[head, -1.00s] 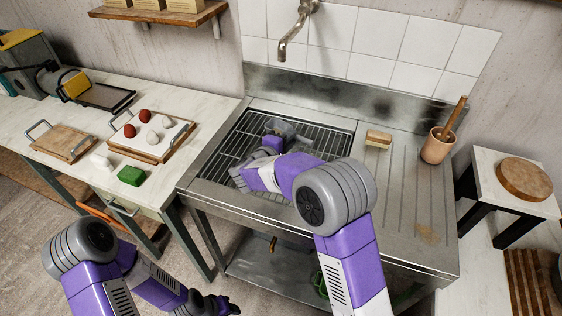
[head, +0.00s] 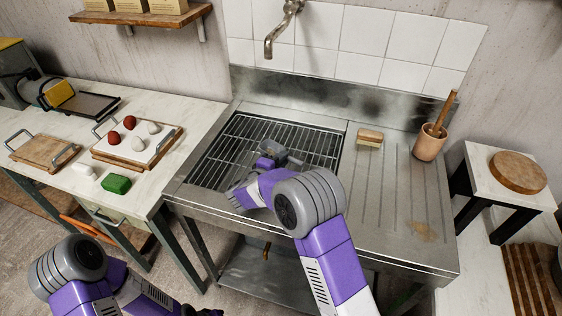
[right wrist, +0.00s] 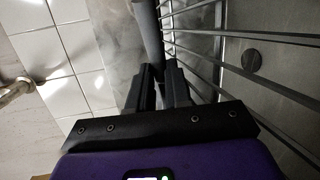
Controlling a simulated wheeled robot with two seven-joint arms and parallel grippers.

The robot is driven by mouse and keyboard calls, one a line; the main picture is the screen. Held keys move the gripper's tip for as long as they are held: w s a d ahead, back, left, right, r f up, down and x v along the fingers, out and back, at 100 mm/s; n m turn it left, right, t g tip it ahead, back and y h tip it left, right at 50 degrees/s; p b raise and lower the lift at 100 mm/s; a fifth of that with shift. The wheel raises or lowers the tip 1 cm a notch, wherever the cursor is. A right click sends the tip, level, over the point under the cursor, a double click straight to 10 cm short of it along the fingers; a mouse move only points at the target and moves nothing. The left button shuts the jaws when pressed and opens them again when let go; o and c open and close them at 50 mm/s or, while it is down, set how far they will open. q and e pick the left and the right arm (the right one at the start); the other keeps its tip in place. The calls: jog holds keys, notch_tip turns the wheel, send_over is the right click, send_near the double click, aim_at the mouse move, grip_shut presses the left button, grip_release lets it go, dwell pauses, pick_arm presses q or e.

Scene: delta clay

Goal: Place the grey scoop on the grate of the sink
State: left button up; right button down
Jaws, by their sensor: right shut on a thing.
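My right gripper (head: 266,163) is over the sink. It is shut on the grey scoop (head: 273,148), which is partly hidden by the gripper. In the right wrist view, a grey rod-like part of the scoop (right wrist: 148,34) runs up from between the black fingertips (right wrist: 164,84), close beside the grate bars. The grate (head: 225,150) covers the sink basin; I cannot tell whether the scoop touches it. My left gripper (head: 207,312) shows only as a dark bit at the bottom edge of the head view.
A tap (head: 276,38) hangs above the back of the sink. On the drainboard are a brush (head: 370,137) and a pot (head: 429,146) with a wooden tool. A worktop at left holds a tray (head: 172,146) of red and white lumps and a green block (head: 117,183).

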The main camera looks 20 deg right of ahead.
jog(key=shift+f, duration=0.1)
jog(key=c, duration=1.1)
grip_release()
jog(key=shift+r, duration=0.3)
jog(key=p+v, duration=0.2)
jog(key=v, duration=1)
